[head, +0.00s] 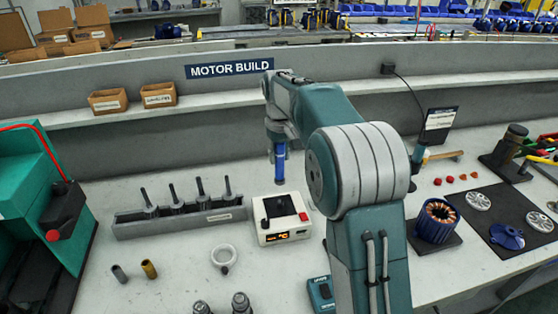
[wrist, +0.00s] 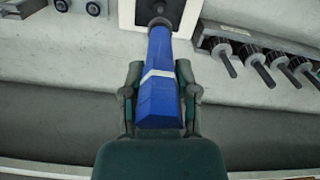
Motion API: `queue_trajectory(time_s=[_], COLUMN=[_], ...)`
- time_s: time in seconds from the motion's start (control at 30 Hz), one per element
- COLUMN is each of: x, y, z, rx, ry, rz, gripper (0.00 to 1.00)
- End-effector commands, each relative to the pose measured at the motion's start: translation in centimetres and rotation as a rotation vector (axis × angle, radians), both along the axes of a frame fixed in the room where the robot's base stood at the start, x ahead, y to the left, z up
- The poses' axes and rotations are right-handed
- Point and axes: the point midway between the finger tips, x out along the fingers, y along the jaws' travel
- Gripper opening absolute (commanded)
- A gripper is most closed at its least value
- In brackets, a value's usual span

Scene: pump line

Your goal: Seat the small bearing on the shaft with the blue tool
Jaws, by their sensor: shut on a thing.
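My gripper (wrist: 159,72) is shut on the blue tool (wrist: 158,100), with one finger on each side of it. The tool has a white band and a dark round tip (wrist: 160,23). In the head view, the blue tool (head: 280,164) hangs upright just behind the white heater box (head: 284,232), which has a black top plate and a lit orange display. In the wrist view the tip overlaps the heater's dark plate; I cannot tell whether they touch or whether the tip carries a bearing. Upright shafts stand in a grey rack (head: 180,222). I cannot identify the small bearing for sure.
A white ring (head: 223,256) and two small cylinders, grey (head: 119,273) and brass (head: 149,269), lie in front of the rack. A green press (head: 28,190) stands at left. A copper-wound stator (head: 437,220) and a black mat (head: 508,226) with parts are at right.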

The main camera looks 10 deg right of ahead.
Motion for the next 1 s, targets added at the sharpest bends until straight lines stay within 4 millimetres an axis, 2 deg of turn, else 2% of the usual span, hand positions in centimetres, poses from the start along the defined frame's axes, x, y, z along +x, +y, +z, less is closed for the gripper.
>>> queue_trajectory(time_s=[1.0], x=[0.0], y=[0.0], z=[5.9], rx=[0.0], ry=[0.0], rz=[0.0], gripper=[0.02])
